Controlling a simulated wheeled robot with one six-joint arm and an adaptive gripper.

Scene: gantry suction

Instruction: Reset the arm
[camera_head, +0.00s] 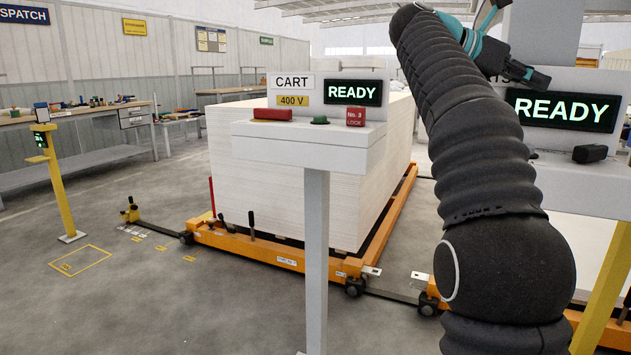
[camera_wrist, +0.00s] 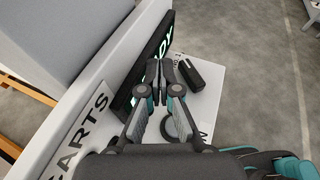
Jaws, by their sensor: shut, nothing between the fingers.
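My arm, in a black ribbed sleeve, rises across the right of the head view. My gripper (camera_head: 527,76) is at its upper end, in front of the right-hand console. In the wrist view my gripper (camera_wrist: 165,66) is shut, fingertips together with nothing between them. It is above the white console shelf (camera_wrist: 222,103), close to the console's dark display (camera_wrist: 150,62). A black block (camera_wrist: 202,75) lies on the shelf to the right of the fingertips; it also shows in the head view (camera_head: 590,154).
The left console (camera_head: 310,143) on its post carries a red block, a green button and a READY display. Behind it a pale stack (camera_head: 270,185) stands on an orange cart (camera_head: 260,248). A yellow post (camera_head: 60,185) stands left.

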